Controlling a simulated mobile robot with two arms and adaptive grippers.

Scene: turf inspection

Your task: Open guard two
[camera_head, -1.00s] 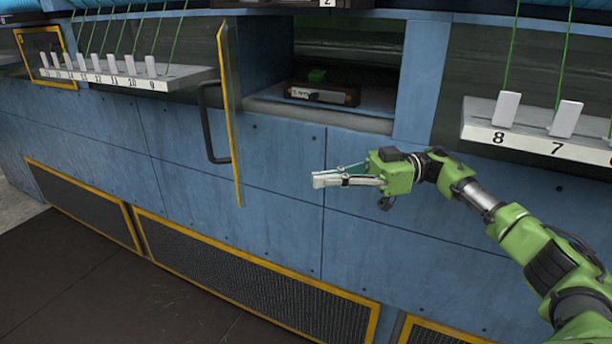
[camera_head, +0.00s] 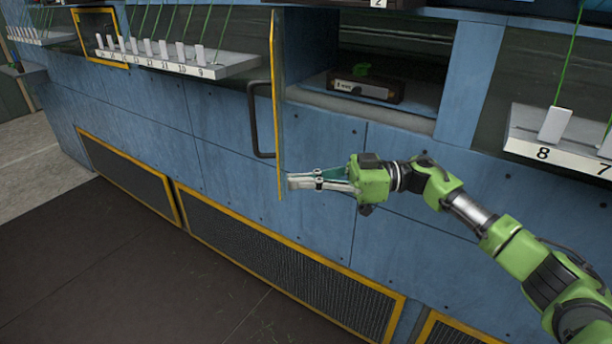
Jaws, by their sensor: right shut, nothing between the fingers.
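Guard two (camera_head: 277,100) is a thin panel with a yellow edge, seen almost edge-on. It stands swung out from the blue cabinet, with a black bar handle (camera_head: 254,122) on its left face. The bay to its right is uncovered and the plate "2" (camera_head: 379,3) shows above it. My right gripper (camera_head: 291,182) is shut and empty. Its fingertips point left beside the guard's lower end, on the side of the open bay; I cannot tell whether they touch it. My left gripper is not in view.
A dark box (camera_head: 365,91) with a white label and a green piece on top sits in the bay. Shelves with numbered white tags (camera_head: 199,56) on green cords flank it at left and right (camera_head: 565,140). The dark floor (camera_head: 130,270) at lower left is clear.

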